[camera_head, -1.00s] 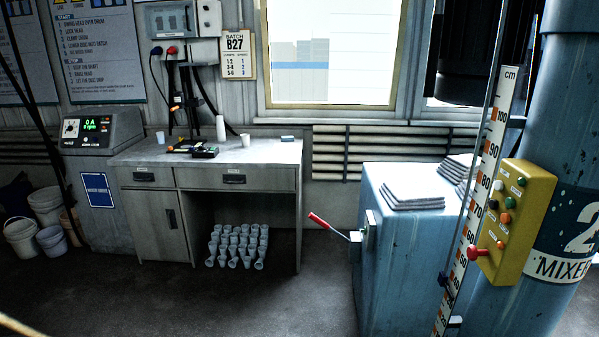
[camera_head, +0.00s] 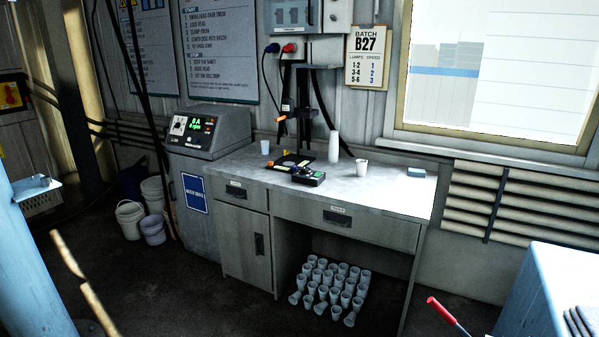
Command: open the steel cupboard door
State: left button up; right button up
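The steel cupboard door (camera_head: 241,247) is the grey front panel at the lower left of the steel bench (camera_head: 390,189). It is shut, with a dark upright handle (camera_head: 259,244) near its right edge. A drawer with a dark pull sits right above it, and a wider drawer (camera_head: 340,221) is to the right. Neither of my grippers is in view.
Several white cups (camera_head: 330,288) stand on the floor under the bench's open right part. Buckets (camera_head: 131,220) stand left of the grey control cabinet (camera_head: 207,132). A blue housing (camera_head: 560,290) with a red-handled lever (camera_head: 442,311) is at lower right. Floor before the door looks clear.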

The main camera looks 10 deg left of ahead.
aim_at(243, 235)
jog(key=i+j+u, duration=0.25)
jog(key=i+u, duration=0.2)
jog(key=i+j+u, duration=0.1)
jog(key=i+u, duration=0.35)
jog(key=i+l+u, duration=0.1)
jog(key=i+u, duration=0.3)
jog(key=i+l+u, duration=0.25)
jog(key=i+u, duration=0.2)
jog(key=i+j+u, duration=0.1)
jog(key=i, duration=0.75)
jog(key=i+j, duration=0.1)
jog(key=i, duration=0.7)
jog(key=i+j+z, duration=0.1)
jog(key=z, duration=1.55)
jog(key=i+j, duration=0.05)
